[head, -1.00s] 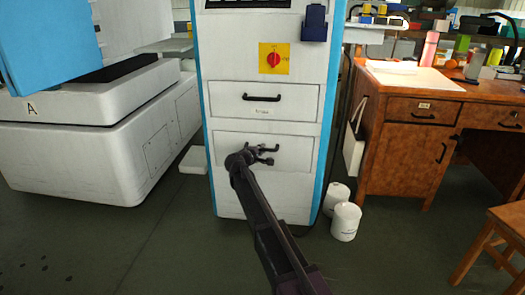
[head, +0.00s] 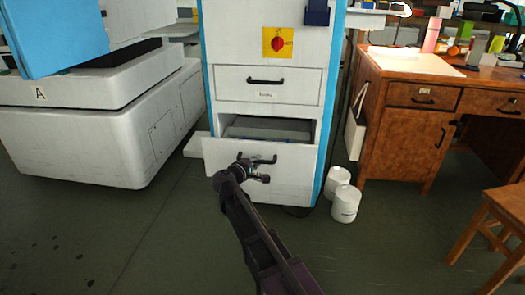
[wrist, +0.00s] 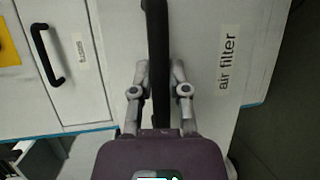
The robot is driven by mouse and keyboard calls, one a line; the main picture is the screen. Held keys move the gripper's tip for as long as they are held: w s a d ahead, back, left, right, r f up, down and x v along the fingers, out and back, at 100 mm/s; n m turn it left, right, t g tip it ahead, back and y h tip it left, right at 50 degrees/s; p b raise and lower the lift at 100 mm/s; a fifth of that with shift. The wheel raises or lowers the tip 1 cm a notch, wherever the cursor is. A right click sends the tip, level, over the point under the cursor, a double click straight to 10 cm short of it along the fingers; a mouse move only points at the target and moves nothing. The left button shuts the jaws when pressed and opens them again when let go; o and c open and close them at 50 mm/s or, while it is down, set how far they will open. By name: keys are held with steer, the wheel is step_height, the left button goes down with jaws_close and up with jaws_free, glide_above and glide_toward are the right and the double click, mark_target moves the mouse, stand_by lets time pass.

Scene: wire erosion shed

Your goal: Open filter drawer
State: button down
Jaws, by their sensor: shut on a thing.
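The filter drawer (head: 292,180) is the lower drawer of a white cabinet with blue edges, and it stands partly pulled out, with its dark inside showing above the front. In the wrist view its front (wrist: 200,40) bears the label "air filter" (wrist: 228,57). My gripper (head: 262,170) is at the drawer's black handle (head: 266,159). In the wrist view my gripper (wrist: 160,85) has a finger on each side of the handle (wrist: 158,40) and is shut on it. The fingers and arm hide part of the drawer front.
A second drawer (head: 290,84) above is shut, below a red and yellow switch (head: 278,42). White canisters (head: 345,203) stand on the floor at right, near a wooden desk (head: 400,150). A white machine (head: 90,140) stands at left. Floor in front is clear.

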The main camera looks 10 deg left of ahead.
steer(key=s, duration=0.9)
steer(key=shift+s+a, duration=0.15)
steer(key=shift+s, duration=0.15)
steer(key=c, duration=0.6)
jaws_free()
steer(key=shift+s, duration=0.1)
